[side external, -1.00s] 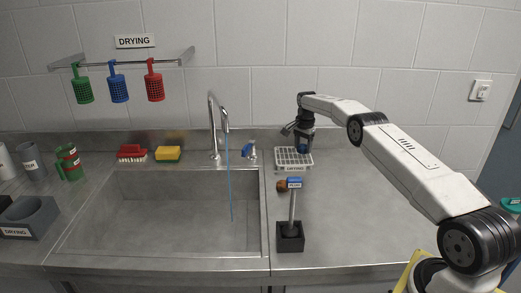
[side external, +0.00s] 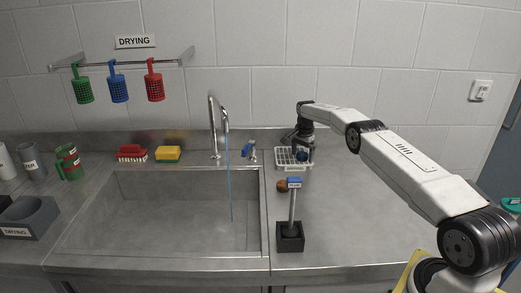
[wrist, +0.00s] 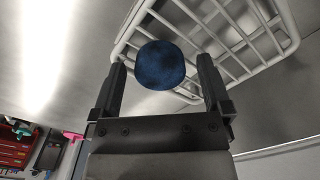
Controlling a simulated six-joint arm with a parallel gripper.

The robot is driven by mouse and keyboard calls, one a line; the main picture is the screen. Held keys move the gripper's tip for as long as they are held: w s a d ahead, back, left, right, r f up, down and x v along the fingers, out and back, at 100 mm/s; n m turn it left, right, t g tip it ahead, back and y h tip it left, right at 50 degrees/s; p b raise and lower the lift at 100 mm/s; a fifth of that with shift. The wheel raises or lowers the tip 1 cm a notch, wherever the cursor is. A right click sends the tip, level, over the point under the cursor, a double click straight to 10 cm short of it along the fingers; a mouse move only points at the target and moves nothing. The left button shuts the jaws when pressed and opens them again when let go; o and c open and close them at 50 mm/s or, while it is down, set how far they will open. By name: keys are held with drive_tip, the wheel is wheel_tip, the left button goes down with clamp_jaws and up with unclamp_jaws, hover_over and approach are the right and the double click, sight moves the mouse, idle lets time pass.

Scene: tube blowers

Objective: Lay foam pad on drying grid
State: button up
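The foam pad (wrist: 160,66) is a dark blue rounded piece. In the wrist view it lies between my gripper's two fingers (wrist: 163,88), with a visible gap on both sides. The drying grid (wrist: 245,37) is a white wire rack just beyond the pad and fingers. In the side view my gripper (side external: 303,148) points down at the right part of the drying grid (side external: 283,157), at the back of the counter. A small blue patch of the pad (side external: 302,155) shows under it. Whether the pad touches the wires is unclear.
The sink (side external: 160,212) and faucet (side external: 213,130) are to the left. The counter (side external: 360,220) to the right is clear.

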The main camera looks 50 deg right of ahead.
sight(302, 154)
drive_tip(key=shift+r, duration=0.1)
wheel_tip(302, 154, up, 12)
idle(0.9)
